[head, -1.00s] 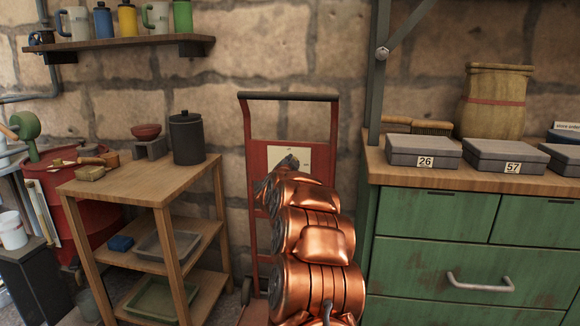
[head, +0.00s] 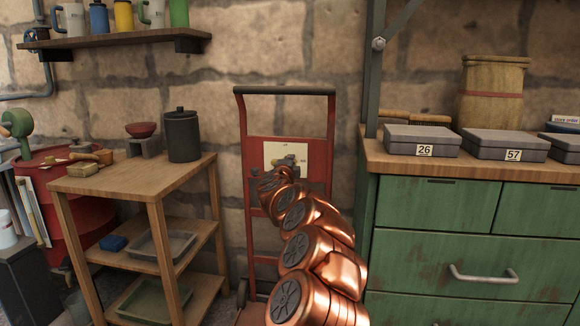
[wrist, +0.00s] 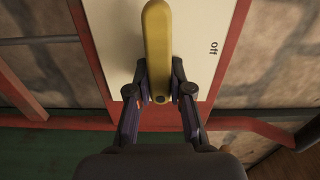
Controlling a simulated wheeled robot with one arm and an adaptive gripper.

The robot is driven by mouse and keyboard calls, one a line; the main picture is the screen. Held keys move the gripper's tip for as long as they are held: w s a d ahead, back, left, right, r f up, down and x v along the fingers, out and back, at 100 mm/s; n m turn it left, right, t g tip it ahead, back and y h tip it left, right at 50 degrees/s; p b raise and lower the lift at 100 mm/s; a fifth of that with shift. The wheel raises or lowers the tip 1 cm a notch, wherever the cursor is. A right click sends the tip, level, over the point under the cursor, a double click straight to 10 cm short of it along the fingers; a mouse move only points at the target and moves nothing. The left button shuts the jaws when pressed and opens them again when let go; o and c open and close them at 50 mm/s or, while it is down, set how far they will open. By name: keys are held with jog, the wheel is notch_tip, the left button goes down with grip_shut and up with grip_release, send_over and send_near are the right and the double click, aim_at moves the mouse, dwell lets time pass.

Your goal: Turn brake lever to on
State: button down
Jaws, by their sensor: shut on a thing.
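The brake lever (wrist: 157,40) is a yellow bar with a rounded end, lying over a cream plate (wrist: 205,45) in the wrist view. The word "off" is printed on the plate to the right of the lever. My gripper (wrist: 158,90) has its two fingers closed on either side of the lever's near end. In the head view, the cream plate (head: 272,150) sits on a red hand-truck-like frame (head: 243,140), and my gripper (head: 287,162) is at the plate. My arm hides the frame's lower part, and the lever is barely visible there.
A wooden shelf table (head: 135,178) with a black canister (head: 183,136) stands to the left. A green drawer cabinet (head: 430,215) with grey boxes (head: 423,141) on top stands to the right. A stone wall (head: 290,40) is behind the frame.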

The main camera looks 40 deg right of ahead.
jog(key=shift+f+m, duration=0.1)
jog(key=shift+m, duration=0.2)
dwell(0.4)
jog(key=c, duration=1)
grip_release()
jog(key=shift+c, duration=0.2)
jog(key=shift+s+a, duration=0.1)
jog(key=v, duration=1.1)
jog(key=shift+s+a, duration=0.2)
jog(key=shift+a, duration=0.15)
